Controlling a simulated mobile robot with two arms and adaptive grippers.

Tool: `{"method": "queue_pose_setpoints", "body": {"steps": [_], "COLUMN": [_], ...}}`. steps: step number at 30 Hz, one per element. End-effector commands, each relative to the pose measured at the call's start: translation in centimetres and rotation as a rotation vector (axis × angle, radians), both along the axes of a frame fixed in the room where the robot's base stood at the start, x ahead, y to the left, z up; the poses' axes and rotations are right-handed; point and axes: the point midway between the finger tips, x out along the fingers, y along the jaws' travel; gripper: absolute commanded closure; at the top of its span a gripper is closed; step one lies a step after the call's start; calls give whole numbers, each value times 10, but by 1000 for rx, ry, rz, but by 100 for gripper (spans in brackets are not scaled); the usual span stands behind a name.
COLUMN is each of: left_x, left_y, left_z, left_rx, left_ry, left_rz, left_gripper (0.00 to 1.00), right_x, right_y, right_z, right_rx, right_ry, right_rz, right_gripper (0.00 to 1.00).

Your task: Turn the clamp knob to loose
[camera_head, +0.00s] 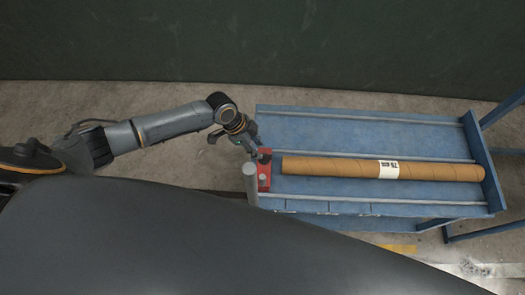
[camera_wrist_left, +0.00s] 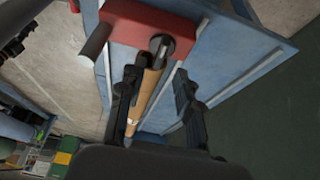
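A red clamp block (camera_head: 264,180) sits at the left end of the blue table, with a dark knob (camera_head: 265,155) near its far end. The block also shows at the top of the left wrist view (camera_wrist_left: 125,27), with the round dark knob (camera_wrist_left: 161,46) on its right part. My left gripper (camera_head: 253,148) is beside the knob in the head view. In the left wrist view its two dark fingers (camera_wrist_left: 158,78) are spread apart and pass below the knob in the picture, with nothing held between them. I cannot tell whether a finger touches the knob. My right gripper is not in view.
A brown cardboard tube (camera_head: 330,167) with a white label lies along the blue table (camera_head: 330,128), right of the clamp. A grey cylinder (camera_head: 250,182) stands out at the block's left side. A blue frame (camera_head: 497,128) is at right. Floor beside my left arm is clear.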

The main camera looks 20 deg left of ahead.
Motion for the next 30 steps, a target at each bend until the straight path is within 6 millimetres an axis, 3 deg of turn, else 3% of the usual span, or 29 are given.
{"method": "queue_pose_setpoints", "body": {"steps": [3,9,21,26,30], "left_x": [2,5,6,6,6], "left_y": [-9,-17,-19,-19,-19], "left_z": [-21,-42,-48,-48,-48], "left_rx": [-1,-1,-1,-1,-1], "left_ry": [3,0,-1,-1,-1], "left_rz": [1,2,0,0,1], "left_gripper": [66,66,66,99,100], "right_x": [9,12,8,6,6], "right_y": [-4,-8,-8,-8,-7], "right_z": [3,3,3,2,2], "right_rx": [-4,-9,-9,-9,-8], "right_ry": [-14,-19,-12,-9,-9], "right_rz": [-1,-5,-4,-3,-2], "right_gripper": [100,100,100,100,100]}}
